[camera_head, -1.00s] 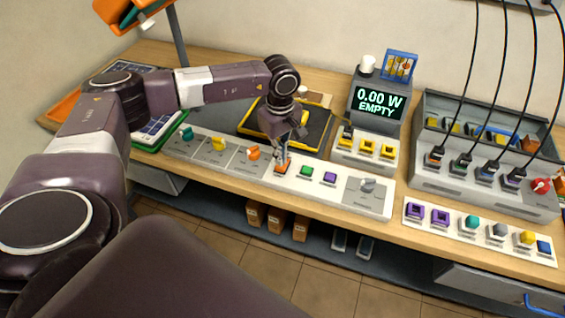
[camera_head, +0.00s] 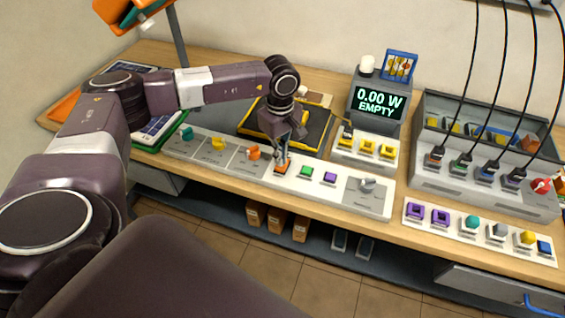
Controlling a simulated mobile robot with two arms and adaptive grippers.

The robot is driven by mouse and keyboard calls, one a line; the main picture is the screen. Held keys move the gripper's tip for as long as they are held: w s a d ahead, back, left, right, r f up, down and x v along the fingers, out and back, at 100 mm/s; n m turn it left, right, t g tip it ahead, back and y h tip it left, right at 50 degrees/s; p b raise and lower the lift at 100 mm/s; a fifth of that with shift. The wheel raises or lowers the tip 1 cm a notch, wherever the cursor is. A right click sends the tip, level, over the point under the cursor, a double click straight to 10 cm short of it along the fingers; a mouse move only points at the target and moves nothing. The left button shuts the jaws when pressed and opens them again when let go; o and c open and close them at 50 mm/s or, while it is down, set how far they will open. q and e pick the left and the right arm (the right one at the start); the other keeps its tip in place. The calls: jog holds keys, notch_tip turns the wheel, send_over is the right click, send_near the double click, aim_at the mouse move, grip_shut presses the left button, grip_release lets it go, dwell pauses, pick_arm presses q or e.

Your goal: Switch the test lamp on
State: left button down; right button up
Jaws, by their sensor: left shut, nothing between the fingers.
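A lamp-like orange and green head (camera_head: 122,12) stands on a dark pole at the upper left, with no glow visible. My right gripper is not in view.
A meter (camera_head: 378,102) reads "0.00 W EMPTY", with yellow sockets (camera_head: 367,147) in front. A grey box (camera_head: 480,180) with black cables stands at the right. A white strip (camera_head: 455,233) of coloured controls lies before it. A black and yellow tray (camera_head: 318,130) is behind the gripper.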

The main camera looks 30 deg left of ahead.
pick_arm(q)
jog(key=shift+f+b, duration=0.9)
jog(key=shift+f, duration=0.25)
jog(key=shift+r, duration=0.1)
jog(key=shift+r+p, duration=2)
jog(key=shift+r, duration=1.5)
